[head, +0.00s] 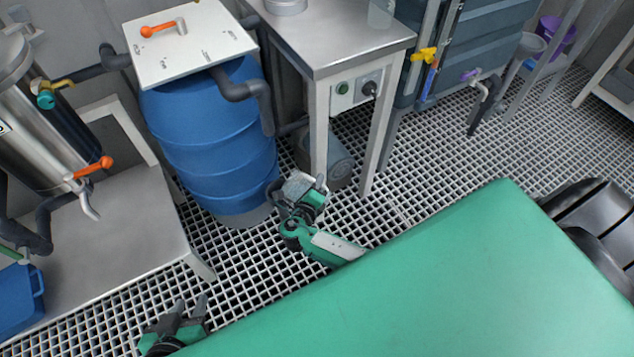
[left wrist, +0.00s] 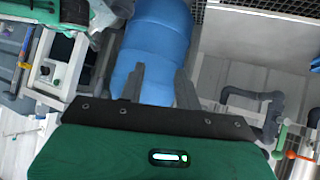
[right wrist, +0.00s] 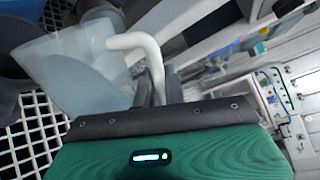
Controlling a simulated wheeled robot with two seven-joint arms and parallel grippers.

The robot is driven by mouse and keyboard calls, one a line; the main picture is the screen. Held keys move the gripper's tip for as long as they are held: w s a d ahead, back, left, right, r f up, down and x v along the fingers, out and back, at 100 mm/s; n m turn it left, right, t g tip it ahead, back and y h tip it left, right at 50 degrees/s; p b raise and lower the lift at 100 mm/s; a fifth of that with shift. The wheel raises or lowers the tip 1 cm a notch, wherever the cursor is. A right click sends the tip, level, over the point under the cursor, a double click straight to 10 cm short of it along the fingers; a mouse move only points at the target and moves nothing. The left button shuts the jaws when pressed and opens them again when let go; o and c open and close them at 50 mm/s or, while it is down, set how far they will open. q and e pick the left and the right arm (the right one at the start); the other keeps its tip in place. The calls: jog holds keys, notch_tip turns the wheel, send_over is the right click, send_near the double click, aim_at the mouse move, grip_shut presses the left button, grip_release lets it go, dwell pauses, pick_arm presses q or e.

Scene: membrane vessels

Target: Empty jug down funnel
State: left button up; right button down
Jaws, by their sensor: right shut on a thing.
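The jug (right wrist: 65,75) is pale and translucent with a white handle (right wrist: 145,48); it fills the left of the right wrist view. My right gripper (right wrist: 158,88) is shut on the handle. In the head view my right gripper (head: 312,186) is in front of the bench leg, right of the blue drum; I cannot make out the jug clearly there. My left gripper (head: 190,308) is low at the bottom left, and in the left wrist view (left wrist: 160,85) its fingers are apart and empty.
The blue drum (head: 205,150) has a white lid (head: 190,50) with an orange-handled valve (head: 160,29). A steel bench (head: 345,45) carries a translucent container (head: 382,12). A steel vessel (head: 50,120) stands at left. Grating floor (head: 420,170) is open at right.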

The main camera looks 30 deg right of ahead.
pick_arm(q)
jog(key=shift+s+a, duration=0.1)
jog(key=shift+a, duration=0.05)
pick_arm(e)
jog(key=shift+r, duration=0.1)
jog(key=shift+w+a+r+p, duration=0.1)
jog(key=shift+p, duration=0.25)
jog(key=shift+w+a+r+n+p, duration=0.15)
jog(key=shift+w+r+n+p, duration=0.2)
jog(key=shift+p, duration=0.35)
pick_arm(q)
jog(key=s+a+r+g+y+p, duration=0.1)
jog(key=s+a+g+y, duration=0.2)
jog(key=s+a+g, duration=0.2)
jog(key=shift+a+r+n+p, duration=0.35)
jog(key=shift+a+n, duration=0.05)
jog(key=shift+a, duration=0.85)
pick_arm(e)
jog(key=shift+w+a+r+n+g, duration=0.2)
jog(key=shift+a+n+g, duration=0.1)
jog(key=shift+n, duration=0.25)
pick_arm(q)
jog(key=shift+r+g, duration=0.1)
jog(key=shift+g, duration=0.2)
pick_arm(e)
jog(key=shift+w+a, duration=0.1)
jog(key=shift+w, duration=0.05)
